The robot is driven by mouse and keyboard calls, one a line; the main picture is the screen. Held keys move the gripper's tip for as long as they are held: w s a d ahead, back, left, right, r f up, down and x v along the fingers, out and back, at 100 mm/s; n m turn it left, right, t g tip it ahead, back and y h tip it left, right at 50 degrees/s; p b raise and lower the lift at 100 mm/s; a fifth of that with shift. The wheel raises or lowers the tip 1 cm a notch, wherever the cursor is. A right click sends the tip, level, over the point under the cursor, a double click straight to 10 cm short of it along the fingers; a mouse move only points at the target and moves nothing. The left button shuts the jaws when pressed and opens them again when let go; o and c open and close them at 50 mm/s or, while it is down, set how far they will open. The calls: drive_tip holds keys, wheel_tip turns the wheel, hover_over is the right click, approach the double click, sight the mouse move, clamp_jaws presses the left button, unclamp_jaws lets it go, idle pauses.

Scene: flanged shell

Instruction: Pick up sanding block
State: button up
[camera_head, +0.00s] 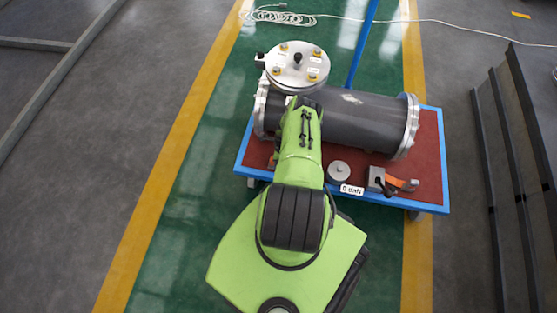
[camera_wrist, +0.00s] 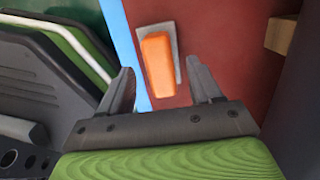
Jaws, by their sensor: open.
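The sanding block (camera_wrist: 158,64), an orange block on a grey base, lies on the red cart top near its blue edge in the wrist view. My gripper (camera_wrist: 160,72) is open and empty, with its two fingers apart. In that view, the block appears between and slightly beyond the fingertips, and neither finger visibly touches it. The height gap is hard to judge. In the head view my green arm covers the gripper, and I cannot make out the sanding block there.
The cart (camera_head: 430,152) carries a dark flanged shell (camera_head: 350,118). A grey round part (camera_head: 339,171) and a clamp-like tool with orange (camera_head: 378,180) lie along its front. A tan block (camera_wrist: 281,35) is to the right of the sanding block. Dark rails (camera_head: 505,170) stand at right.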

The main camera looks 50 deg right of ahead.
drive_tip(key=shift+f, duration=0.35)
drive_tip(key=shift+r, duration=0.1)
clamp_jaws()
wheel_tip(320, 180, up, 10)
drive_tip(key=p, duration=0.5)
drive_tip(key=shift+r, duration=0.1)
